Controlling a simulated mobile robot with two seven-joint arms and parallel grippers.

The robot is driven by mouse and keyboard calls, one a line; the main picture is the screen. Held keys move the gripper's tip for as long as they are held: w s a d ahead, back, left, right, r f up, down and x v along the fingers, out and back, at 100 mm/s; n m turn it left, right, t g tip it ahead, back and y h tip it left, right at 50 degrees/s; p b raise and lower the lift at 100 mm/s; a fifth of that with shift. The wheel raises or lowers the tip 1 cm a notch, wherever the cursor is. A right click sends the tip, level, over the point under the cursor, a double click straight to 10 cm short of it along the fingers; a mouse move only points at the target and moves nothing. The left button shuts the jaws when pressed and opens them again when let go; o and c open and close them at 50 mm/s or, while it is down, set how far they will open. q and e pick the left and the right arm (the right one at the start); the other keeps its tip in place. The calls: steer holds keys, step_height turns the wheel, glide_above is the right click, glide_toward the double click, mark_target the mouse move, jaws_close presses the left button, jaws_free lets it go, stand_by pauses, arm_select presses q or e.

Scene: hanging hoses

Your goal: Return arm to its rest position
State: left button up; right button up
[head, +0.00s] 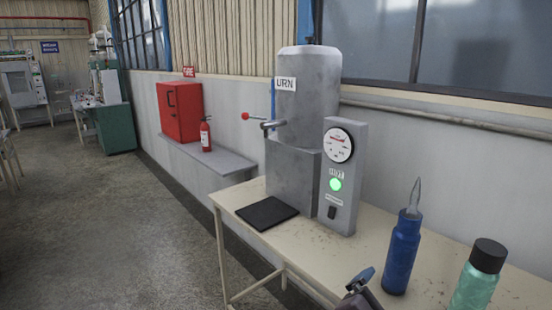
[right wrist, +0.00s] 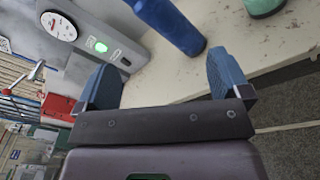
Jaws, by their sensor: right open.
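My right gripper (head: 362,281) shows only in part at the bottom edge of the head view, over the near edge of the table, left of the blue bottle (head: 402,252). In the right wrist view my right gripper (right wrist: 163,70) has its two blue fingers wide apart with nothing between them. The blue bottle (right wrist: 172,22) stands beyond the fingers there, apart from them. My left gripper is in neither view.
The beige table (head: 350,262) bears the grey urn (head: 309,95), its gauge panel (head: 340,190), a black mat (head: 260,213) and a green bottle (head: 476,282) with a black cap. A red cabinet (head: 180,110) and fire extinguisher (head: 205,135) stand on a ledge.

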step_height(320, 180, down, 13)
steer(key=a+m+t+y, duration=0.2)
steer(key=m+y, duration=0.9)
steer(key=m, duration=0.2)
steer(key=s+d+f+m+g, duration=0.1)
steer(key=s+d+f+m, duration=0.2)
steer(key=s+d+f, duration=0.2)
steer(key=s+d+f+m+g, duration=0.2)
steer(key=s+d+f, duration=0.3)
steer(key=s+f, duration=0.3)
steer(key=s+m, duration=0.1)
steer(key=s, duration=0.3)
steer(key=shift+d+f, duration=0.15)
steer(key=shift+f, duration=0.15)
steer(key=shift+w, duration=0.1)
